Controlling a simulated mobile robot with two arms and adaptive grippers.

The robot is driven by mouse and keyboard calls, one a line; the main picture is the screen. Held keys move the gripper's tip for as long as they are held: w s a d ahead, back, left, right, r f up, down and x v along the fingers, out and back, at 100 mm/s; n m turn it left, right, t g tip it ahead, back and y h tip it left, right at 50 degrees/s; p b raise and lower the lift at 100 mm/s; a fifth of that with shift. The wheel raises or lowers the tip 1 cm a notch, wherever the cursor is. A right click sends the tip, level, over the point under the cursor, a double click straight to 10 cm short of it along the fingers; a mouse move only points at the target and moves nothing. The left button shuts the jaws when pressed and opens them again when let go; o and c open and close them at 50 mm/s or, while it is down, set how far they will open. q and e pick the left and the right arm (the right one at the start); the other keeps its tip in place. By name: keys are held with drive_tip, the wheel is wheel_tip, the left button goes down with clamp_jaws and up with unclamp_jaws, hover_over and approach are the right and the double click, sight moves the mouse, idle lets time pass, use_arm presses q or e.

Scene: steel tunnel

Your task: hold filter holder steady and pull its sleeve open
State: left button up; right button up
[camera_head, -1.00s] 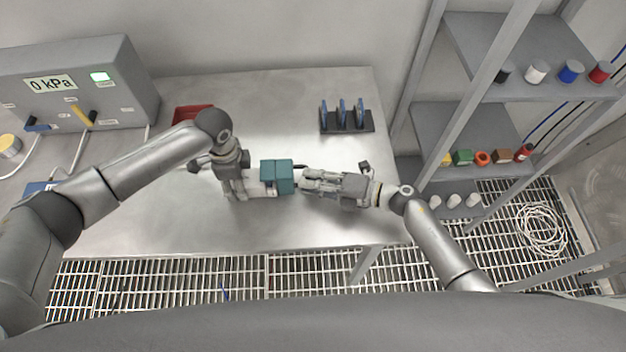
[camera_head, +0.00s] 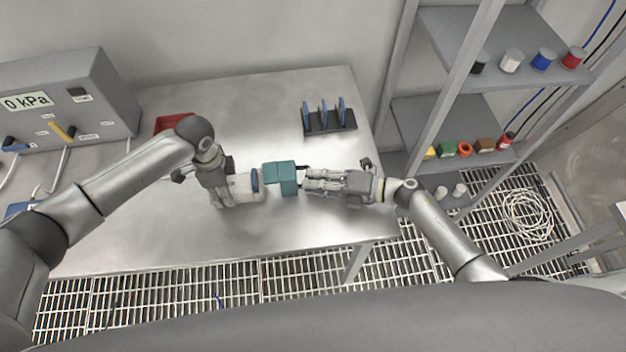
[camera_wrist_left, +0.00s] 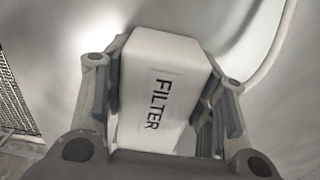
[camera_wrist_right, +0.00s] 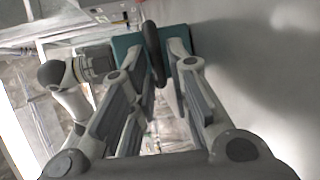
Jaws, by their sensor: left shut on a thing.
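The filter holder is a white block (camera_head: 242,187) with a blue end; its FILTER label shows in the left wrist view (camera_wrist_left: 158,100). My left gripper (camera_head: 232,190) is shut on it, one finger on each side. The teal sleeve (camera_head: 281,178) is just right of the blue end (camera_head: 254,180), with a narrow gap seen between them. My right gripper (camera_head: 306,182) is at the sleeve's right side. The sleeve's inside is hidden.
A grey gauge box (camera_head: 65,100) reading 0 kPa stands at the left, with a red tray (camera_head: 172,122) behind my left arm. A dark rack (camera_head: 330,122) with blue discs stands at the back right. A shelf (camera_head: 460,50) is further right. The table front is clear.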

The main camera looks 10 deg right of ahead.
drive_tip(key=shift+o, duration=1.1)
drive_tip(key=shift+f, duration=0.15)
use_arm(q)
drive_tip(key=shift+a+f, duration=0.1)
use_arm(e)
drive_tip(key=shift+a, duration=0.1)
drive_tip(key=v, duration=1.2)
drive_tip(key=shift+s, duration=0.1)
use_arm(q)
drive_tip(key=o, duration=1.2)
